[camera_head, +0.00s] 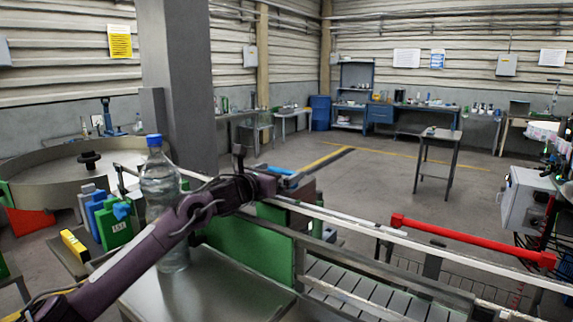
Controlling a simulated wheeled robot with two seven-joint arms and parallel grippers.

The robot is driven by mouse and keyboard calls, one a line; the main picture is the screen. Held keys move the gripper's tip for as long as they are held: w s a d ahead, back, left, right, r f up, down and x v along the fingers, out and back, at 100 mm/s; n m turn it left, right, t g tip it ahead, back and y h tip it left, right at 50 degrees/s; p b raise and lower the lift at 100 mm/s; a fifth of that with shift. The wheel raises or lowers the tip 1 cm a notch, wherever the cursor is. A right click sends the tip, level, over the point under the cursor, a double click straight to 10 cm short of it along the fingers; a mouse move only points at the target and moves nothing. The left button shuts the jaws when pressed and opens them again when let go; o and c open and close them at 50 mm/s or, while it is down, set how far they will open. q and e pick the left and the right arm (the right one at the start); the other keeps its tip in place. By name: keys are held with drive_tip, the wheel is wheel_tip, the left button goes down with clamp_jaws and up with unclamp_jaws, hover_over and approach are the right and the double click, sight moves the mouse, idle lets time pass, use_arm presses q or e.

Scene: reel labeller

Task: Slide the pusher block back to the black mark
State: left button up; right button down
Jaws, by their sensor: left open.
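My left arm reaches in from the lower left, and my left gripper (268,184) is at the near end of the long pale rail (370,229). It is open, but its fingers are dark and small here, and I cannot see anything between them. A blue piece (284,171) lies just beyond the gripper; I cannot tell whether it is the pusher block or whether the gripper touches it. I cannot make out the black mark. My right gripper is not in view.
A clear bottle with a blue cap (154,140) stands upright on the metal table (225,288), close behind my left arm. A red bar (470,240) runs beside the rail at the right.

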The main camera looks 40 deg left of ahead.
use_arm(q)
drive_tip(key=shift+w+a+r+p, duration=0.15)
drive_tip(key=shift+w+p, duration=0.3)
drive_tip(key=shift+w, duration=0.3)
drive_tip(key=shift+w+a+r+p, duration=0.1)
drive_tip(key=shift+w+p, duration=0.3)
drive_tip(key=shift+w, duration=0.35)
drive_tip(key=shift+w+f, duration=0.25)
drive_tip(key=shift+w, duration=0.3)
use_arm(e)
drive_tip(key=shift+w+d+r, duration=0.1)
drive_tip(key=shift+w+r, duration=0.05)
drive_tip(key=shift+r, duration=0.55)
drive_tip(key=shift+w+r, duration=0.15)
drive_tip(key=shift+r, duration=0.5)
